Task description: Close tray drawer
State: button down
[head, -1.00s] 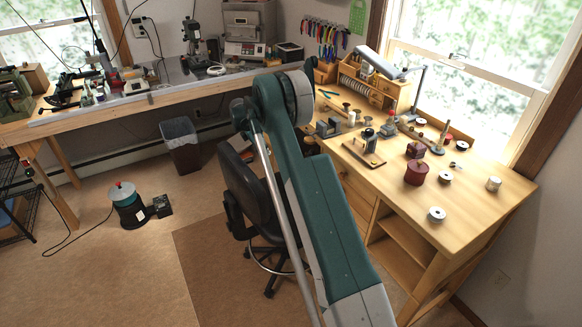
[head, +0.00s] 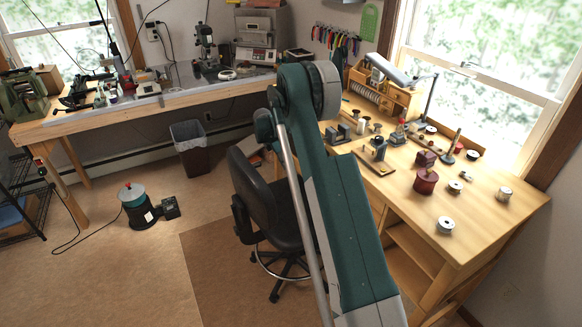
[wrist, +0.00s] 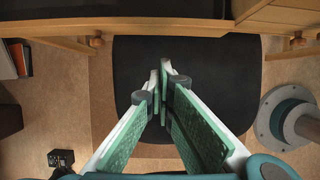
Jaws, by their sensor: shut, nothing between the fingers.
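My gripper (wrist: 162,78) is in the middle of the wrist view with its fingertips together and nothing between them. Ahead of it, at the top edge, is a wooden front with a dark flat surface (wrist: 120,9) behind it, which looks like the tray drawer; I cannot tell how far it is out. Round wooden knobs (wrist: 96,40) show on the bench front below it. The fingertips appear apart from the wood. In the head view my arm hides the gripper and the tray drawer at the front of the wooden workbench (head: 480,215).
A black office chair (head: 262,195) stands under my arm, beside the bench; its dark seat (wrist: 220,75) lies below my gripper. Spools, a red pot (head: 425,182) and small tools stand on the bench top. A bin (head: 189,148) and open floor lie to the left.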

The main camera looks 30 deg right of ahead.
jog(key=d+f+b, duration=0.2)
jog(key=d+f, duration=0.5)
jog(key=f, duration=0.1)
jog(key=shift+d+f+b, duration=0.2)
jog(key=shift+f+b, duration=0.15)
jog(key=shift+b, duration=0.05)
dwell(0.3)
jog(key=d, duration=0.2)
jog(key=shift+d, duration=0.35)
jog(key=shift+a, duration=0.1)
